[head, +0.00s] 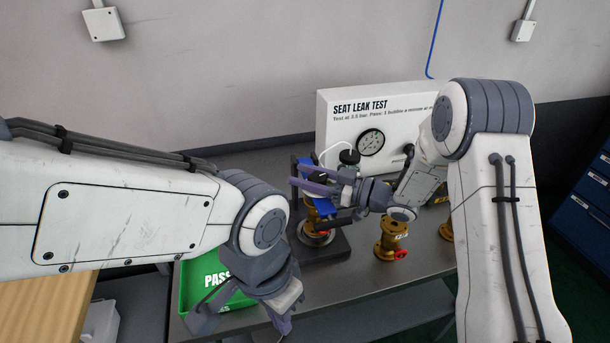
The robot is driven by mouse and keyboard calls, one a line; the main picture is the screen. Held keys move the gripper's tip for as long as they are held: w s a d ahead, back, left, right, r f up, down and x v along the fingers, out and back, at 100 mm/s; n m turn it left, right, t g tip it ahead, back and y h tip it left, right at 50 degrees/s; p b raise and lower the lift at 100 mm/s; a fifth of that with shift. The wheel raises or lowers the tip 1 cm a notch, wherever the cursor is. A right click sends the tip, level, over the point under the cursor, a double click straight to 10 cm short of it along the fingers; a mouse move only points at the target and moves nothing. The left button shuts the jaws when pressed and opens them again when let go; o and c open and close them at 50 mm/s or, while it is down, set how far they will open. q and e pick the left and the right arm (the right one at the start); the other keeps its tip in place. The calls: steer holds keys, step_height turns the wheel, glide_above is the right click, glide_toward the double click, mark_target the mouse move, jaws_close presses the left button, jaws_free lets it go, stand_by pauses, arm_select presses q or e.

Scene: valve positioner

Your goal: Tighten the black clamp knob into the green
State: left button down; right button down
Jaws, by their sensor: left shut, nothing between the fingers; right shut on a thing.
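My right gripper (318,182) reaches leftward over the clamp stand and is shut at the top of the clamp, its fingers around the black clamp knob, which they mostly hide. The stand has blue parts (304,163) and a black base (328,250). A brass valve body with an orange-red ring (317,234) sits in it, partly covered by the gripper. I cannot make out a green mark on the clamp. My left gripper (282,322) is shut and empty, pointing down at the right edge of the green tray.
The green PASS tray (190,272) lies on the grey bench at left. The white leak test box (335,100) with a gauge (371,142) stands behind the clamp. A black-topped part (349,157) with a white hose stands before it. A brass valve (389,240) stands right of the clamp.

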steer(key=shift+s+n+g+y, duration=0.2)
steer(key=shift+n+g, duration=0.45)
steer(key=shift+g, duration=0.3)
steer(key=shift+s+n+g+y, duration=0.2)
steer(key=shift+n+g, duration=0.4)
steer(key=shift+g, duration=0.4)
steer(key=shift+s+n+g+y, duration=0.2)
steer(key=shift+n+g, duration=0.45)
steer(key=shift+g, duration=0.3)
steer(key=shift+a, duration=0.1)
steer(key=shift+c, duration=1.4)
jaws_free()
steer(key=d+b, duration=0.1)
steer(key=d, duration=0.9)
steer(key=shift+d+b, duration=0.3)
steer(key=shift+b, duration=0.1)
steer(key=shift+s, duration=0.15)
